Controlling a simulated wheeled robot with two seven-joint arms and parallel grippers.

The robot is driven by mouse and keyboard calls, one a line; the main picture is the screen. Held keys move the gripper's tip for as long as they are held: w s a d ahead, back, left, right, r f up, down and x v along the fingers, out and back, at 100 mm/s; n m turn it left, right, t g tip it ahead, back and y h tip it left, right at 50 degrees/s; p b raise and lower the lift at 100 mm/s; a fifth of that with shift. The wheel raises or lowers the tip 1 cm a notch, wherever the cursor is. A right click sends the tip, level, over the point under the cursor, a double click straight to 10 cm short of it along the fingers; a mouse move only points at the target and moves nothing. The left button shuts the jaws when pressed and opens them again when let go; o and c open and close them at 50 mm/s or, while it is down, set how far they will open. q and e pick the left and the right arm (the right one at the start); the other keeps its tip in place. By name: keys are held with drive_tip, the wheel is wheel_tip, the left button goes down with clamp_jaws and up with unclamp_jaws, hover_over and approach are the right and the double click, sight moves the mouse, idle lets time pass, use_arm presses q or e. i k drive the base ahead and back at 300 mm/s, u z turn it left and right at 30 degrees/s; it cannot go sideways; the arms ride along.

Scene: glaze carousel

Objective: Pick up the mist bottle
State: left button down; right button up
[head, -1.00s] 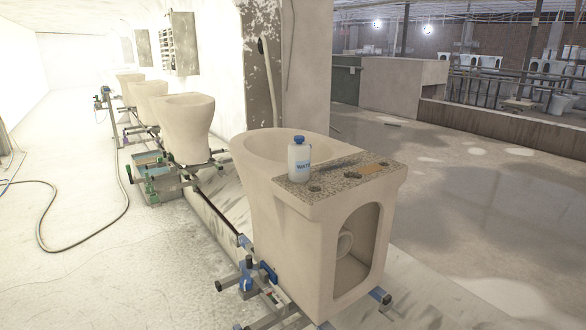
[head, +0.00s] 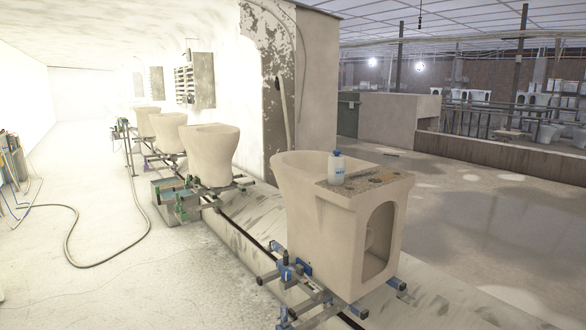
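The mist bottle (head: 336,169) is a small white bottle with a blue cap and a blue label. It stands upright on the speckled slab (head: 350,188) on top of the nearest toilet body (head: 340,228), right of the picture's middle. Neither of my grippers shows in the head view.
The toilet body sits on a metal carriage with blue clamps (head: 290,272) on a rail. More toilet bodies (head: 209,152) stand in a row behind it. A hose (head: 75,228) lies on the left floor. A wall pillar (head: 300,85) rises behind. The front left floor is clear.

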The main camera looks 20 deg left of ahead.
sight(336, 164)
drive_tip(key=u, duration=1.05)
drive_tip(key=i, duration=0.95)
drive_tip(key=u, duration=0.55)
drive_tip(key=i, duration=1.3)
drive_tip(key=z, duration=0.6)
